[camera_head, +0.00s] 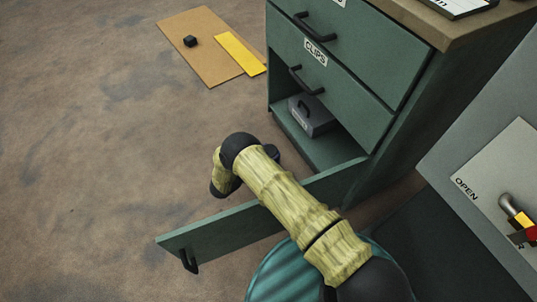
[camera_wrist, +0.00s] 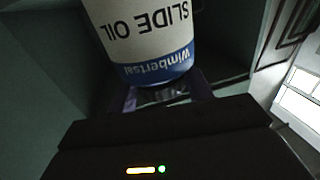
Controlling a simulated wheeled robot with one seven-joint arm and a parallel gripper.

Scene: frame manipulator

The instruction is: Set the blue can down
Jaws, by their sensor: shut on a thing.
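The blue can (camera_wrist: 150,30) fills the top middle of the wrist view. It is white with a blue band, and its "SLIDE OIL" lettering appears upside down there. My gripper (camera_wrist: 162,92) is shut on it, with the dark fingers at the can's blue end. Dark green surfaces surround the can in that view. Whether the can touches a surface below it cannot be told. In the head view my arm bends in front of the green cabinet (camera_head: 345,75), and the gripper and can are hidden there.
The cabinet's lower compartment is open, with a grey toolbox (camera_head: 312,115) inside. Its green door (camera_head: 225,232) hangs out across the floor. A brown board (camera_head: 195,40) with a black block (camera_head: 190,41) and yellow strip (camera_head: 240,54) lies at the back. The left floor is clear.

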